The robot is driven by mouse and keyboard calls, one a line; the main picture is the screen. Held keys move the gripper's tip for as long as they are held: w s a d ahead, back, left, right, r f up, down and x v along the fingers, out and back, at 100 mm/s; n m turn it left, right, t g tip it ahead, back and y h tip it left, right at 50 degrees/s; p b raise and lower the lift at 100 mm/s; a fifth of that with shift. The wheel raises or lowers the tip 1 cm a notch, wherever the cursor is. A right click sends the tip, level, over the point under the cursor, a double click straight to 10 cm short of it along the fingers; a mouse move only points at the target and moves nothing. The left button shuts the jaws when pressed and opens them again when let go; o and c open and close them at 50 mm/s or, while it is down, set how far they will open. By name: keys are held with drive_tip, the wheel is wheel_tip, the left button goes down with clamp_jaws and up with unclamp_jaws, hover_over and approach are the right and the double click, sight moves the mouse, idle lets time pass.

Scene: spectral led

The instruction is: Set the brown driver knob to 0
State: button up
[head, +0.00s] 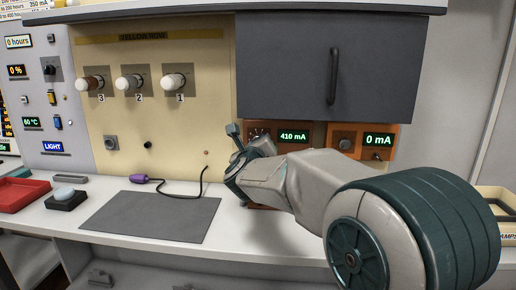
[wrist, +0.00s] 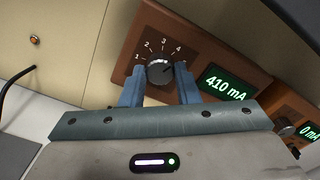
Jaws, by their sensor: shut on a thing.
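The brown driver (wrist: 215,60) shows 410 mA in green on its display (wrist: 225,84). It also stands under the dark cabinet in the head view (head: 311,137). Its round dark knob (wrist: 160,68) sits below a scale on which 1 to 4 can be read; a 0 is not visible. My gripper (wrist: 160,80) is shut on the knob, with one blue-grey finger on each side. The knob's exact pointer position is too small to read surely. In the head view my gripper (head: 240,152) is at the driver's front and hides the knob.
A more orange driver (head: 361,140) reading 0 mA stands to the right. The dark cabinet (head: 290,75) overhangs both. A purple-handled probe (head: 139,179) with a black cable lies by a grey mat (head: 150,218). A red tray (head: 20,193) is at the left.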

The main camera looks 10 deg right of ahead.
drive_tip(key=shift+n+p, duration=5.9)
drive_tip(key=shift+n, duration=9.9)
drive_tip(key=o, duration=1)
drive_tip(key=shift+c, duration=0.2)
